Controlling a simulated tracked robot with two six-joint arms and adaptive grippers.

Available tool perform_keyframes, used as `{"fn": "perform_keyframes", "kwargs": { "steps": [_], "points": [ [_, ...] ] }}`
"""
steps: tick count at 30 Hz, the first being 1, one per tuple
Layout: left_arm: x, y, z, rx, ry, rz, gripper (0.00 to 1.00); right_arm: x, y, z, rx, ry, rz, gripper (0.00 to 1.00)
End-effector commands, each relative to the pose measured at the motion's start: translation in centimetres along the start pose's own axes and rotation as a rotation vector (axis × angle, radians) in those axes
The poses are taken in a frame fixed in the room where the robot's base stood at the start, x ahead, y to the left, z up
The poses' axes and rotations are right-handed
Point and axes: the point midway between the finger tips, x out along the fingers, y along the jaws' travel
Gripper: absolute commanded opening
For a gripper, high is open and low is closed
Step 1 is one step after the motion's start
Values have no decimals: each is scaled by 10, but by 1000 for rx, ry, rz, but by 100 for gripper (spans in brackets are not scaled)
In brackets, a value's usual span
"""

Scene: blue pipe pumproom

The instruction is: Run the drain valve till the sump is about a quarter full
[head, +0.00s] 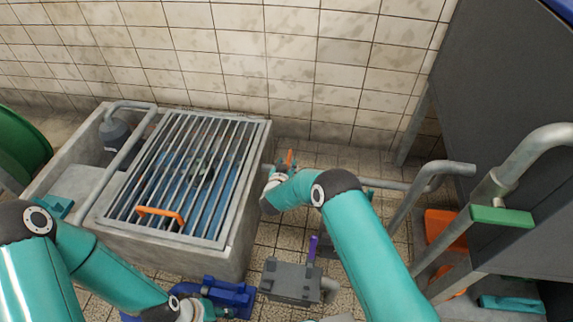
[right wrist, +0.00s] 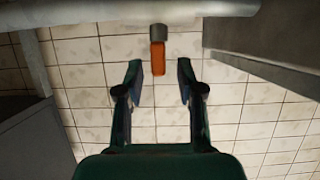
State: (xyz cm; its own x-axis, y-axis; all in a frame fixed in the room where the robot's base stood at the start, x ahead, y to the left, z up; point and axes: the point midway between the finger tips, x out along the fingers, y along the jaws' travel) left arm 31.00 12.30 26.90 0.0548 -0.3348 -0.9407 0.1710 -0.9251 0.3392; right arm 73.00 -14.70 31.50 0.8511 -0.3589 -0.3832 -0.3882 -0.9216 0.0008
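The drain valve's orange lever (head: 290,158) stands up on a grey pipe beside the sump in the head view. In the right wrist view the orange lever (right wrist: 158,58) hangs from a grey stub on the pipe, between and slightly beyond the fingertips. My right gripper (right wrist: 160,72) is open around its end, with a gap on both sides. In the head view my right wrist mostly hides this gripper. The concrete sump (head: 190,255) has a barred grate (head: 215,125); blue shows below the bars, but the fill level is unclear. My left arm ends low in the picture, its fingers unclear.
An orange handle (head: 160,214) sits on the grate's near edge. A grey box (head: 290,280) with a purple lever (head: 312,250) and a blue fitting (head: 228,293) stand on the floor before the sump. Grey pipe rails (head: 440,245) and a dark cabinet (head: 500,90) bound the right.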

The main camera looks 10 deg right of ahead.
Motion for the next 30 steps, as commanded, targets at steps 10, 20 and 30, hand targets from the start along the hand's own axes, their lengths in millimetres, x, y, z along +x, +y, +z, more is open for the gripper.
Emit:
{"fn": "perform_keyframes", "kwargs": {
  "steps": [10, 20, 30],
  "points": [
    [18, -6, 0, 0, 0, 0, 40, 37, 0, 0, 1, 0, -1, 38],
    [18, -6, 0, 0, 0, 0, 40, 39, 0, 0, 0, -1, -1, 38],
    [18, -6, 0, 0, 0, 0, 40, 39, 0, 0, 0, 0, -1, 0]
  ]
}}
